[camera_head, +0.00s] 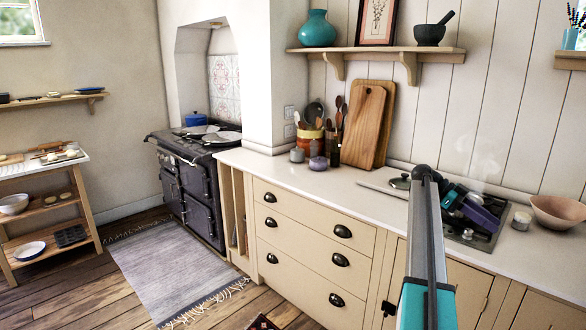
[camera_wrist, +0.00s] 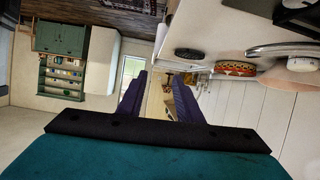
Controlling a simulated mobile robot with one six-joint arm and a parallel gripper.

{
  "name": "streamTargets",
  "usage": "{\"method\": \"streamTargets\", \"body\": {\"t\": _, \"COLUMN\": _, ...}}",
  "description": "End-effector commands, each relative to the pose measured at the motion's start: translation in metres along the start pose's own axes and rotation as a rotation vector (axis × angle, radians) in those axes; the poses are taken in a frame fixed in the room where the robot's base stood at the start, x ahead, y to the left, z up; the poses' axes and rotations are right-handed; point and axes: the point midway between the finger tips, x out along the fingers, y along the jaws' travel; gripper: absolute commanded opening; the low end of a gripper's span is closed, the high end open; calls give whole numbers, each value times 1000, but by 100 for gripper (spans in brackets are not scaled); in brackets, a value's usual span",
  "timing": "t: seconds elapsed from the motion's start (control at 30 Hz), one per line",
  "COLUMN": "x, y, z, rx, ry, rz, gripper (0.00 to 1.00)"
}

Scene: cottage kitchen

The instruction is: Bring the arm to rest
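My arm reaches up from the bottom of the head view and bends over the right part of the white counter (camera_head: 330,183). My gripper (camera_head: 484,214), teal with purple fingers, hangs over or just above a dark hob-like plate (camera_head: 470,238) there. I cannot tell its exact height. In the wrist view the two purple fingers (camera_wrist: 158,95) stand apart with a clear gap. Nothing shows held between them.
A pot lid (camera_head: 400,182), a small jar (camera_head: 521,220) and a pinkish bowl (camera_head: 558,212) stand near the gripper. Cutting boards (camera_head: 365,125) lean on the wall. A shelf (camera_head: 390,52) hangs above. The counter's middle is mostly clear.

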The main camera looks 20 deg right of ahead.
Motion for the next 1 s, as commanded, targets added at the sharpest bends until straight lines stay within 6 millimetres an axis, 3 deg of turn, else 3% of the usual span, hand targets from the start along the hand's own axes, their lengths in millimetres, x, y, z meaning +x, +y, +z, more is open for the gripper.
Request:
{"method": "streamTargets", "body": {"t": 0.17, "x": -20, "y": 5, "z": 49, "rx": -53, "ry": 18, "rz": -27, "gripper": 32}}
{"method": "streamTargets", "body": {"t": 0.37, "x": -45, "y": 30, "z": 135, "rx": -151, "ry": 47, "rz": -71, "gripper": 32}}
{"method": "streamTargets", "body": {"t": 0.7, "x": -64, "y": 101, "z": 288, "rx": -356, "ry": 55, "rz": -151, "gripper": 32}}
{"method": "streamTargets", "body": {"t": 1.0, "x": -55, "y": 182, "z": 412, "rx": -603, "ry": 41, "rz": -224, "gripper": 32}}
